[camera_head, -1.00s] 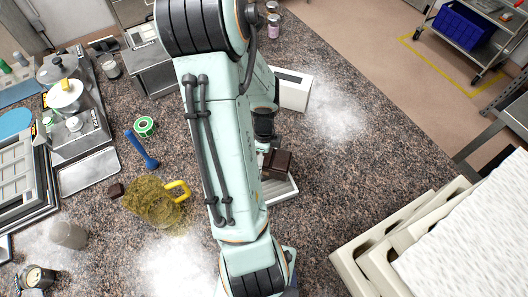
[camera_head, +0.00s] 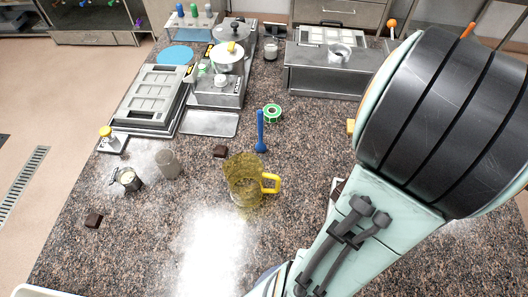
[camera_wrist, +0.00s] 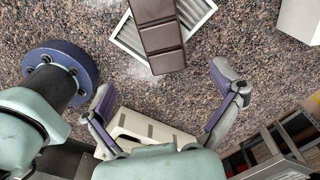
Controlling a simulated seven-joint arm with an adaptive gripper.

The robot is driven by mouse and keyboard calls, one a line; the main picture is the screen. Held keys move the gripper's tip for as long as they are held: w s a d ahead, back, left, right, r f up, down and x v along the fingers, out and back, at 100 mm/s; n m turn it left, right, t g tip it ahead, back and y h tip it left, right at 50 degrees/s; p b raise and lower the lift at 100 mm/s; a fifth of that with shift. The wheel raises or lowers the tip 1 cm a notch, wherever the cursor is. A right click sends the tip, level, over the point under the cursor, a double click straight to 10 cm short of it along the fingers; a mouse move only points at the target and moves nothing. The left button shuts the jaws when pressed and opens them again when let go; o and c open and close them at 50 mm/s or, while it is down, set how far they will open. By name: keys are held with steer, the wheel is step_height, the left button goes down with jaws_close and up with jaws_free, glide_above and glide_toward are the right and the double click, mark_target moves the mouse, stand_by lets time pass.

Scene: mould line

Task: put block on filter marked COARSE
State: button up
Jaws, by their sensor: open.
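A dark brown block (camera_wrist: 160,33), segmented like chocolate, lies across a white-framed ribbed filter (camera_wrist: 127,38) at the top of the wrist view. The ribs show on both sides of the block. No marking such as COARSE is readable on the filter. My gripper (camera_wrist: 162,80) is open and empty, its two fingers apart, with the block's near end just beyond and between the fingertips. In the head view my arm hides this area, and neither my gripper nor the filter can be made out there.
A yellow-handled jug (camera_head: 246,182), a blue spatula (camera_head: 261,135), green tape (camera_head: 272,113) and small brown pieces (camera_head: 220,151) stand or lie on the speckled counter. Metal equipment (camera_head: 325,70) is at the back. A white box (camera_wrist: 301,22) and beige moulds (camera_wrist: 150,128) flank the gripper area.

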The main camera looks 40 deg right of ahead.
steer(key=w+a+r+n+y, duration=0.1)
steer(key=w+a+r+n, duration=0.1)
steer(key=w+a+n, duration=0.55)
steer(key=w+a+r+n, duration=0.2)
steer(key=w+a+n, duration=0.2)
steer(key=a+n, duration=0.55)
steer(key=s+a+n, duration=0.2)
steer(key=a+n, duration=0.3)
steer(key=n, duration=0.5)
steer(key=s+a+r+n, duration=0.1)
steer(key=s+a+n, duration=0.1)
steer(key=a+n, duration=0.4)
steer(key=n, duration=0.4)
steer(key=shift+s+a, duration=0.15)
steer(key=shift+s, duration=0.1)
